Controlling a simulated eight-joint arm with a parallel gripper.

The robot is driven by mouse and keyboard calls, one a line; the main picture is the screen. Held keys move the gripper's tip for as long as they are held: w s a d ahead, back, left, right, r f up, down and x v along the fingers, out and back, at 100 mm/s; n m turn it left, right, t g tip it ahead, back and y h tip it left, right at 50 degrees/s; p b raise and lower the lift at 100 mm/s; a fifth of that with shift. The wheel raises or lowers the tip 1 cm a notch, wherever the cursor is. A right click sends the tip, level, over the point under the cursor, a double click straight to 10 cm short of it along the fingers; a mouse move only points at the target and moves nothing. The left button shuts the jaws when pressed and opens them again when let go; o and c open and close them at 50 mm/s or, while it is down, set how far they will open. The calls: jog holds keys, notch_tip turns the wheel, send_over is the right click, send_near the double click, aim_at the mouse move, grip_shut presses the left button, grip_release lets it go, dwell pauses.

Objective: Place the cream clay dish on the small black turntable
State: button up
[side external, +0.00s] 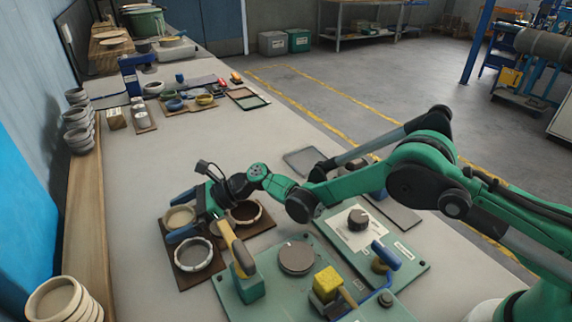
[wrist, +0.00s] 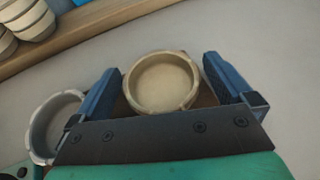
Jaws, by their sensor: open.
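The cream clay dish (side external: 180,217) sits on a brown board at the left of the work area. In the wrist view the cream dish (wrist: 161,84) lies between the two blue fingers. My gripper (side external: 181,216) is open, with one finger on each side of the dish; it also shows in the wrist view (wrist: 162,88). A gap shows between the dish and each finger. A dark round disc (side external: 297,257), which looks like the small turntable, sits on the green panel to the right, with nothing on it.
A pale-rimmed dish (side external: 194,254) and a brown dish (side external: 246,212) stand close to the cream dish. Stacked bowls (side external: 63,301) stand at lower left.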

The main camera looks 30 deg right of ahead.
jog(key=v, duration=1.1)
jog(key=shift+d, duration=0.15)
jog(key=shift+s+d+r+n, duration=0.15)
jog(key=shift+d+r+n, duration=0.15)
jog(key=shift+d+r, duration=0.2)
jog(key=s+d+r+n+t+h, duration=0.1)
jog(key=s+d+r+n+h, duration=0.5)
jog(key=r+n, duration=0.25)
jog(key=s+d+n+t+h, duration=0.2)
jog(key=s+d+n+h, duration=0.4)
jog(key=s+d+n, duration=0.5)
jog(key=shift+d+n+h, duration=0.4)
jog(key=shift+d+n, duration=0.05)
jog(key=shift+n, duration=0.2)
jog(key=shift+f, duration=0.15)
